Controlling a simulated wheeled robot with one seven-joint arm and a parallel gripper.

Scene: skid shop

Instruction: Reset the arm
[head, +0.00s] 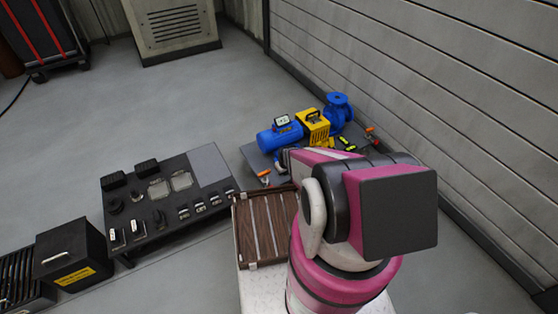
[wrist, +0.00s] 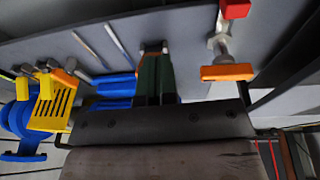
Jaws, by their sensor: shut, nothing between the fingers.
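My arm (head: 340,225), pink, grey and black, rises at the lower right of the head view and reaches away from me. Its far end is over the skid with the blue and yellow equipment. In the wrist view my gripper (wrist: 154,55) shows its dark fingers close together, shut and empty. In the head view the gripper is mostly hidden behind my arm's own links.
A control panel (head: 165,205) and black box (head: 70,254) stand left. A slatted wall (head: 430,80) bounds the right. Open floor (head: 110,110) lies behind.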

